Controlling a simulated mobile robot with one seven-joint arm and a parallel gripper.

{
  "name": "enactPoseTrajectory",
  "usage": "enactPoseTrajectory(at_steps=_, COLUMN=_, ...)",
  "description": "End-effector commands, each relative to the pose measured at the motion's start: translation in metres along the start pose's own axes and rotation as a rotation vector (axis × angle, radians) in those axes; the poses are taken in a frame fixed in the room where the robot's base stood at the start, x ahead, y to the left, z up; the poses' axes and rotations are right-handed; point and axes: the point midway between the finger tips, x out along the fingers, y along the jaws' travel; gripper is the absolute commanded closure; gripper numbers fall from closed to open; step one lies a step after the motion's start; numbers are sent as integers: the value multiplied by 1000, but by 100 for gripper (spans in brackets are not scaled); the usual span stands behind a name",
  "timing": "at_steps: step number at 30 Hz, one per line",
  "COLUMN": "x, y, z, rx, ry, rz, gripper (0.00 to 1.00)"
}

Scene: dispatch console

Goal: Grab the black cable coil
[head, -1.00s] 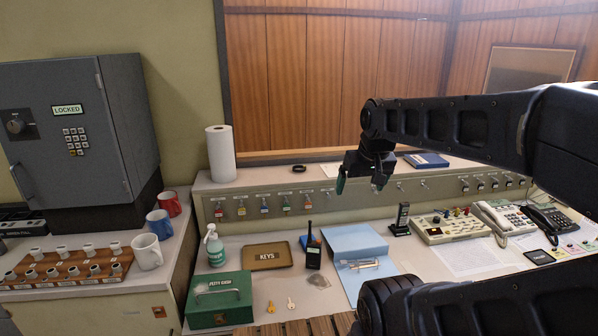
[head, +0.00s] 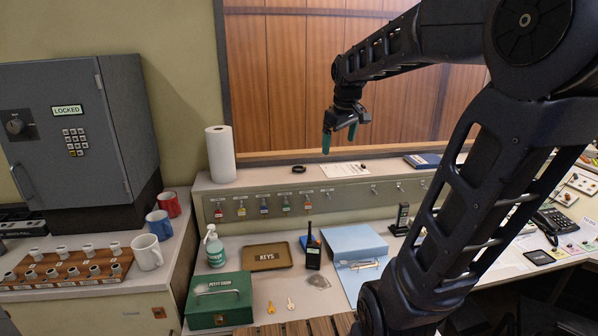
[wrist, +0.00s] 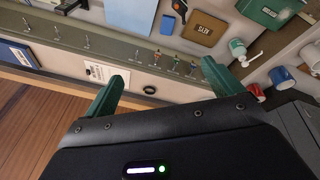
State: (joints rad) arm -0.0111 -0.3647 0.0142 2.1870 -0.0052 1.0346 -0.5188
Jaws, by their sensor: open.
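The black cable coil (head: 299,169) is a small dark ring lying flat on the shelf on top of the console (head: 260,176), between the paper towel roll and a white sheet. It also shows in the wrist view (wrist: 149,90), between my two green fingertips but farther off. My gripper (head: 339,138) is open and empty, its fingers pointing down. It hangs above the shelf, to the right of the coil and higher than it, apart from it. In the wrist view my gripper (wrist: 162,82) has its fingers spread wide.
A paper towel roll (head: 220,154) stands left of the coil. A white printed sheet (head: 345,170) lies to its right, with a blue binder (head: 422,160) beyond. Hanging keys (head: 264,207) line the console front below. A wood-panelled wall (head: 300,80) rises behind the shelf.

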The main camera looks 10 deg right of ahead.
Motion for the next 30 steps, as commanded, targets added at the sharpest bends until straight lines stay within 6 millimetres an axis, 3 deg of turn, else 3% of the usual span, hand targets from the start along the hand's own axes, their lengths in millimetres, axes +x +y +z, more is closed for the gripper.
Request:
enactPoseTrajectory(at_steps=14, x=41, y=61, z=-126, rx=-425, ry=-69, rz=-66, gripper=8)
enactPoseTrajectory(at_steps=23, x=90, y=94, z=-198, rx=-691, ry=-97, rz=-122, gripper=8)
enactPoseTrajectory(at_steps=30, x=141, y=115, z=-251, rx=-903, ry=-110, rz=-173, gripper=8)
